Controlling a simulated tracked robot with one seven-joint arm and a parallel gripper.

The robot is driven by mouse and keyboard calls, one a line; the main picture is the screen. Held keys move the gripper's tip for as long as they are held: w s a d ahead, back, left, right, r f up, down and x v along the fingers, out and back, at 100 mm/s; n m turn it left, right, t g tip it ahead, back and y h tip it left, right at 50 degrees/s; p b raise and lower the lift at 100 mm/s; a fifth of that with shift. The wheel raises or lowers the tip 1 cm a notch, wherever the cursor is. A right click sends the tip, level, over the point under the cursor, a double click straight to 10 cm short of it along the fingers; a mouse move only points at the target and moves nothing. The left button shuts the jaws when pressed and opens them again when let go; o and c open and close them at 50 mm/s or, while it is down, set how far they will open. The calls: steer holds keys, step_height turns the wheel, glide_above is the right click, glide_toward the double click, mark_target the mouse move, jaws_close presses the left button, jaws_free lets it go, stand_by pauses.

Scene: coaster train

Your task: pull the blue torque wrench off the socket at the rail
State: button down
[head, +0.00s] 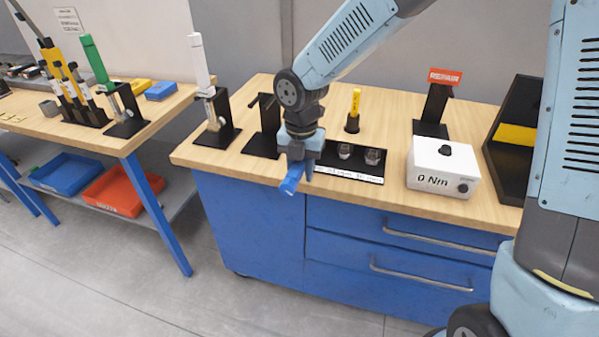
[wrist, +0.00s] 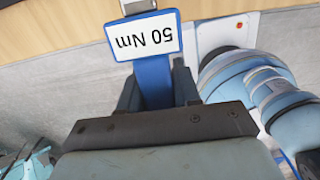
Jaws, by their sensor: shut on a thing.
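The blue torque wrench (head: 292,181) is in my gripper (head: 298,170), at the front edge of the bench in the head view. In the wrist view, its blue handle (wrist: 153,84) passes between the fingers and carries a white "50 Nm" label (wrist: 144,36). A dark end piece of the wrench (wrist: 138,6) is cut off at the top of the wrist view. The black socket rail (head: 340,172) lies right beside my gripper, with two grey sockets (head: 345,151) showing. My gripper hides the rail's left end, so I cannot tell whether the wrench touches a socket.
A white tester reading "0 Nm" (head: 443,168) stands right of the rail. Behind are a yellow-handled tool (head: 355,102) and a red-signed stand (head: 444,77). A black stand (head: 262,143) and a white wrench (head: 200,62) are left. Open floor lies in front.

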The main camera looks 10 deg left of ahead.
steer(key=shift+r, duration=1.85)
